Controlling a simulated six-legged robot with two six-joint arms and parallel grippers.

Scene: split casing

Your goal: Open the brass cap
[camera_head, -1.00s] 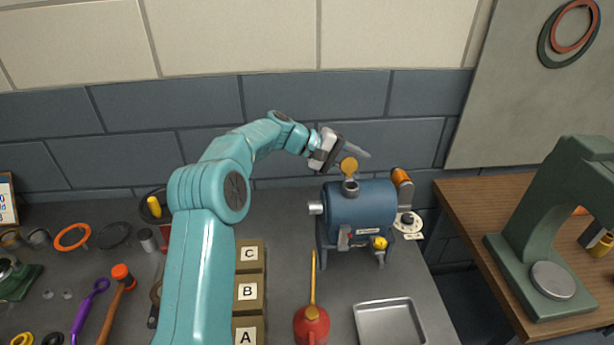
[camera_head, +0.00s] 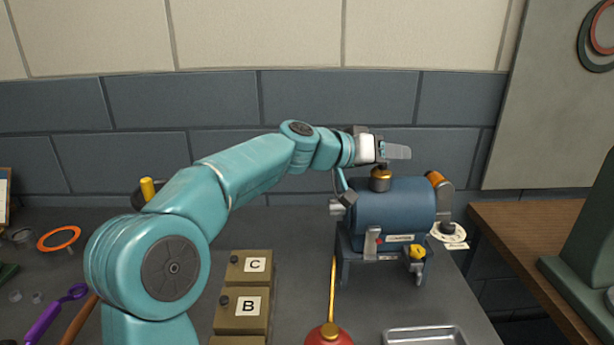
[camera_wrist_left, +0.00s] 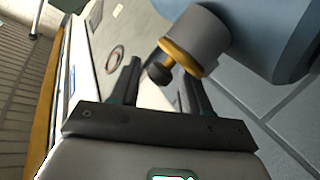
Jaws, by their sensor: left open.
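The brass cap (camera_head: 381,174) sits flat on the grey neck (camera_head: 381,185) on top of the blue casing (camera_head: 392,206), with a small dark knob on it. My left gripper (camera_head: 398,152) is open just above the cap. In the left wrist view, the dark knob (camera_wrist_left: 159,73) and the brass cap (camera_wrist_left: 183,58) show near the open fingertips of my left gripper (camera_wrist_left: 158,70). I cannot tell whether a finger touches the knob. My right gripper is out of view.
An orange-ended part (camera_head: 436,178) stands at the casing's right end. A red oil can (camera_head: 329,335) with a long yellow spout and a metal tray (camera_head: 425,337) are in front. Lettered boxes (camera_head: 245,300) stand left of them. A wall is behind.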

